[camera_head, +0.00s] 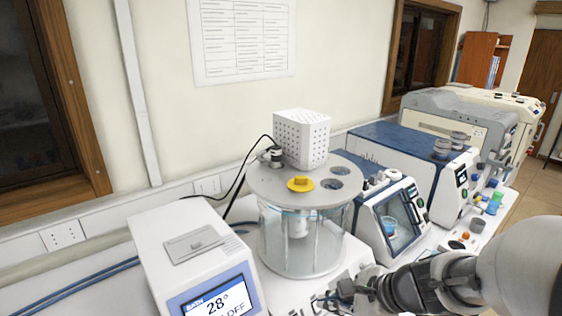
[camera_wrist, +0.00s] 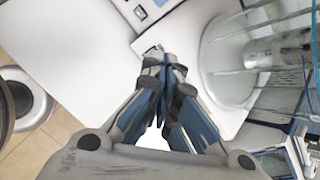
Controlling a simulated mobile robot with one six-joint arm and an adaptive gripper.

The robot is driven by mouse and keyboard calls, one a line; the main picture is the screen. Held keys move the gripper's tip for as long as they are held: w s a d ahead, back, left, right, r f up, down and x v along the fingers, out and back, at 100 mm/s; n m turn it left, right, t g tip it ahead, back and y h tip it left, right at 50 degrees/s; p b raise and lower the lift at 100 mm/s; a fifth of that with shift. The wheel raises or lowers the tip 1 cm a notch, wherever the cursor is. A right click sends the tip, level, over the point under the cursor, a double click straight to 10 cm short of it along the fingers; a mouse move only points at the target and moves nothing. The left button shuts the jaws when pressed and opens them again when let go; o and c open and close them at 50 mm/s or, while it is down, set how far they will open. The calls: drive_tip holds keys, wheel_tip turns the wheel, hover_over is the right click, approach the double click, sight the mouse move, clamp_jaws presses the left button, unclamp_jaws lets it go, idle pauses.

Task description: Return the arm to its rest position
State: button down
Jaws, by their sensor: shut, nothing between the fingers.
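My gripper (camera_wrist: 163,65) shows in the wrist view with its fingertips together and nothing between them. It is over the white bench beside the glass bath. In the head view my gripper (camera_head: 330,300) is at the bottom, in front of the glass bath (camera_head: 300,240), and my arm comes in from the lower right. The gripper's fingers are small there and partly cut off by the frame edge.
A white controller (camera_head: 190,255) with a lit screen stands left of the bath. A yellow cap (camera_head: 300,184) and a white perforated box (camera_head: 302,138) sit on the bath lid. Blue-and-white instruments (camera_head: 400,160) line the bench to the right. Tiled floor (camera_wrist: 45,145) shows in the wrist view.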

drive_tip(key=s+a+r+n+g, duration=0.1)
drive_tip(key=s+a+r+n, duration=0.2)
drive_tip(key=s+n, duration=0.45)
drive_tip(key=s+d+r+n+h+b, duration=0.1)
drive_tip(key=s+d+r+n+h, duration=0.2)
drive_tip(key=s+n, duration=0.8)
drive_tip(key=d+n+h, duration=0.2)
drive_tip(key=h, duration=0.1)
drive_tip(key=shift+d+b, duration=0.15)
drive_tip(key=shift+b, duration=0.2)
drive_tip(key=shift+r, duration=0.1)
